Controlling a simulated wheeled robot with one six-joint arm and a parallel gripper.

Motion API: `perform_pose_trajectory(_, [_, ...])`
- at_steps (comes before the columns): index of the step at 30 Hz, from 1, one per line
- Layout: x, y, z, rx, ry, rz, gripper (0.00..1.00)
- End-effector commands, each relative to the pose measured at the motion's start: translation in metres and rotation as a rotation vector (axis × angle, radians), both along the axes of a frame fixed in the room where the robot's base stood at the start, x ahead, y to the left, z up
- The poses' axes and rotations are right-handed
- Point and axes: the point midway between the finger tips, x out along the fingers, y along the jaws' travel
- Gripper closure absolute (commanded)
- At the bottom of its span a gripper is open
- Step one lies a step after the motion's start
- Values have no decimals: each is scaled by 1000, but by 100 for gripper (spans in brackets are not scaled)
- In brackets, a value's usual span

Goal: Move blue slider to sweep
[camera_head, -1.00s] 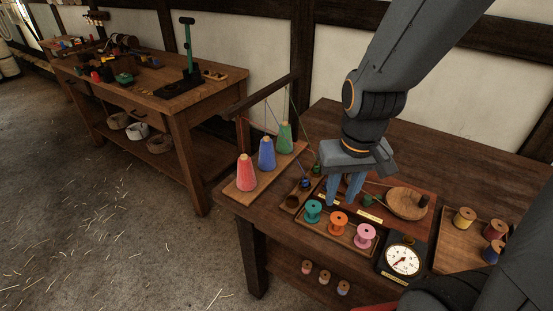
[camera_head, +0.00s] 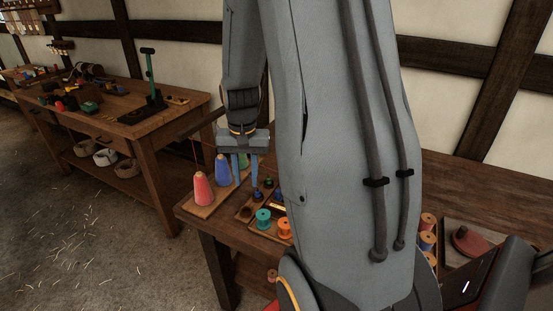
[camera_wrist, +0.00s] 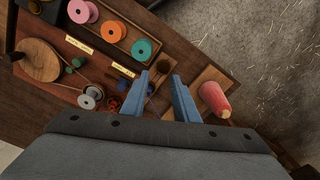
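A small blue piece (camera_head: 256,194), seemingly the blue slider, sits on a narrow wooden holder beside a dark round cup (camera_head: 246,210). In the wrist view the blue piece (camera_wrist: 123,85) lies left of my gripper's fingers, near a pale label plate (camera_wrist: 122,70) too small to read. I cannot tell which spot is sweep. My gripper (camera_head: 245,184) hangs over the left end of the bench, between the yarn cones and the spools.
Red (camera_head: 203,188) and blue (camera_head: 222,168) yarn cones stand close to my fingers; a green one is partly hidden behind them. Teal (camera_head: 263,218) and orange (camera_head: 284,228) spools stand in a tray in front. My arm hides the bench's middle. A second bench (camera_head: 135,128) stands at left.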

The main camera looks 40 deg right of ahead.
Motion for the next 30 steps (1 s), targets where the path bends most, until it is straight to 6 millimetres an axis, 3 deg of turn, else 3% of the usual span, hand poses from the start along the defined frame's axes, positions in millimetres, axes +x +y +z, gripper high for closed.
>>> perform_pose_trajectory(1, [3,-31,-1,7,13,-104,73])
perform_pose_trajectory(3, [7,-63,-6,14,23,-223,73])
perform_pose_trajectory(6, [7,-98,-13,21,34,-349,73])
perform_pose_trajectory(9, [7,-118,-17,25,40,-424,73])
perform_pose_trajectory(17, [7,-126,-37,26,43,-455,73])
perform_pose_trajectory(30, [7,-125,-96,27,43,-452,73])
